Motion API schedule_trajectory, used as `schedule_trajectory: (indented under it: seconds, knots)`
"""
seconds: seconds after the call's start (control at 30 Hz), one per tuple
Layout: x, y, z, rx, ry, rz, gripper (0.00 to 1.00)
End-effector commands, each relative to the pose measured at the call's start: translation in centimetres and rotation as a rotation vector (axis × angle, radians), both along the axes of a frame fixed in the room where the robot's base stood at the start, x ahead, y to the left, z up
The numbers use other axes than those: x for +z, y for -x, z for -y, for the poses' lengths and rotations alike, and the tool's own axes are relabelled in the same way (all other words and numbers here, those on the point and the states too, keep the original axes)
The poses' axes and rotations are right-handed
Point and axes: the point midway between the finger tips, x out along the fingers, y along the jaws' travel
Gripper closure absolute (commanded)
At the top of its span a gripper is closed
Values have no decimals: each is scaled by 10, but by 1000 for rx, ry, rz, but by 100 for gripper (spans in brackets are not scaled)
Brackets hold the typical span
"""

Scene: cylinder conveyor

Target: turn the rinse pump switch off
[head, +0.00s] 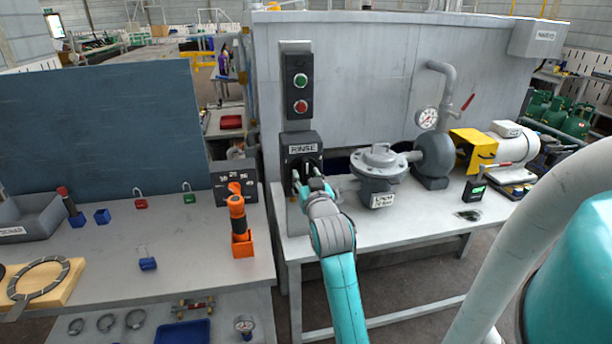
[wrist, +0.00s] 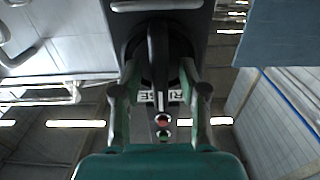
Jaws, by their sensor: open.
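The rinse switch box (head: 301,148) is dark, with a RINSE label (head: 303,149), on a grey post. Its black rotary handle (wrist: 157,58) shows in the wrist view, lengthwise up and down the picture, with a white mark at the end toward the label. It stands in front of part of the label. My gripper (head: 308,184) is at the front of the box; in the wrist view my gripper (wrist: 159,70) is open, with one finger on each side of the handle. I cannot tell whether the fingers touch it. My gripper hides much of the handle in the head view.
A box with a green button (head: 301,81) and a red button (head: 301,107) is above the switch. A grey pump with a filter housing (head: 378,170) and gauge (head: 427,117) stands right on the bench. An orange tool (head: 237,215) stands on the left bench.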

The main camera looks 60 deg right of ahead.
Motion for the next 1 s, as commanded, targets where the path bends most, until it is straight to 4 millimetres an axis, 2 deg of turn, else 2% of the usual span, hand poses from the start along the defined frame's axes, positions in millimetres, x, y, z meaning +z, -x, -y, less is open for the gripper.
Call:
schedule_trajectory:
  seconds: [0.13,0.43,0.47,0.6,0.63,1.0]
  knots:
    - [0,-6,7,0,0,0,57]
    - [0,-7,9,0,0,0,57]
    - [0,-7,9,0,0,0,62]
    - [0,-7,8,0,0,0,97]
    - [0,-7,9,0,0,0,100]
    - [0,-7,8,0,-19,23,100]
